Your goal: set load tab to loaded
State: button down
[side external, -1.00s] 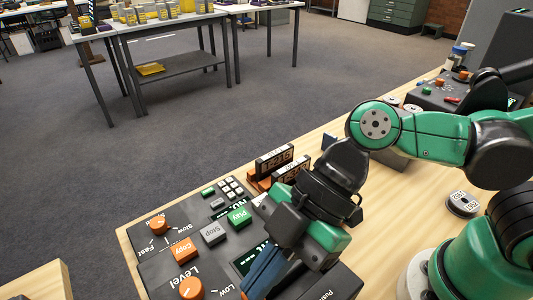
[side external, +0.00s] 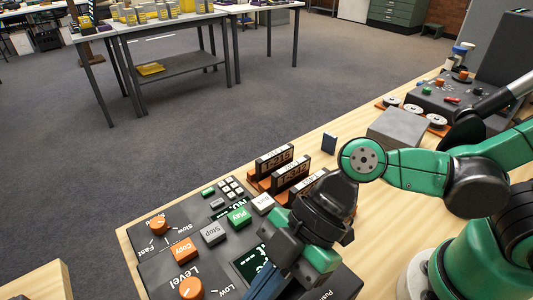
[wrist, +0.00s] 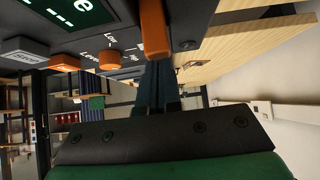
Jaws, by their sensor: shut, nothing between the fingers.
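The dark control panel (side external: 212,262) lies on the bench with its keys, display and knobs. In the wrist view an upright orange tab (wrist: 153,27) stands on the panel right at the tips of my gripper (wrist: 160,68); it looks like the load tab, but I see no readable label on it. The fingers are together and empty, touching or almost touching the tab. I cannot tell which position it is in. In the side view my gripper (side external: 262,288) points down over the panel's lower right part, and the arm hides the tab.
An orange Level knob (side external: 191,288) and green Play key (side external: 239,217) are left of my gripper. Several cassettes (side external: 291,173) stand in a rack behind it. A grey box (side external: 398,128) and another control unit (side external: 446,96) are farther right. Open floor lies beyond the bench.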

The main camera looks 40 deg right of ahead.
dwell(0.4)
jog(key=a+r+v, duration=0.2)
jog(key=v, duration=1.1)
